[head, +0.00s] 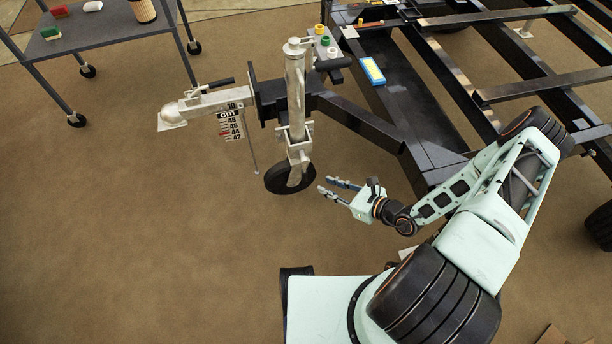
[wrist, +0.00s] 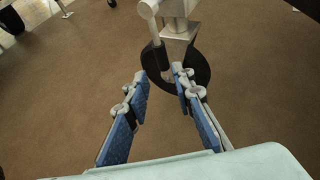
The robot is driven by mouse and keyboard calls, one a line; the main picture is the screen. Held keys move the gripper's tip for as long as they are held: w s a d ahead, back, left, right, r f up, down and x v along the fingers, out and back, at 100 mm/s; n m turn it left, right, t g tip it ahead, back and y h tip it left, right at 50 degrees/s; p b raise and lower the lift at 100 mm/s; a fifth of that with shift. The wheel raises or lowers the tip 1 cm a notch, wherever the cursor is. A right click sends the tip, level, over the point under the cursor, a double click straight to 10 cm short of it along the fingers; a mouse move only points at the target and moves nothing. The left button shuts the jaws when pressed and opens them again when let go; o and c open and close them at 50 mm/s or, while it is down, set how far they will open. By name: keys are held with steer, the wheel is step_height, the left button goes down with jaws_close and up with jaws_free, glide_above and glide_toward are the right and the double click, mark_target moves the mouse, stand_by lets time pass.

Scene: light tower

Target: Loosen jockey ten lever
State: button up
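The silver jockey post (head: 296,95) stands upright at the trailer's front, with a bracket (head: 299,145) low on it and a black wheel (head: 290,178) at its foot. A black crank handle (head: 333,63) sticks out to the right near its top. I cannot tell which part is the ten lever. My gripper (head: 327,185) is open and empty, just right of the wheel, fingers pointing left. A silver rod (wrist: 151,25) shows above the fingertips.
The dark trailer frame (head: 365,125) runs back right of the post. A hitch coupler (head: 205,103) with a cm scale (head: 231,124) extends left. A grey table (head: 110,30) stands at the upper left. The floor at lower left is clear.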

mark_target(304, 175)
steer(key=b+x, duration=0.3)
steer(key=x, duration=0.8)
steer(key=shift+w+a+b, duration=0.1)
steer(key=shift+w+b, duration=0.15)
steer(key=shift+b, duration=0.1)
steer(key=shift+c, duration=0.2)
jaws_close()
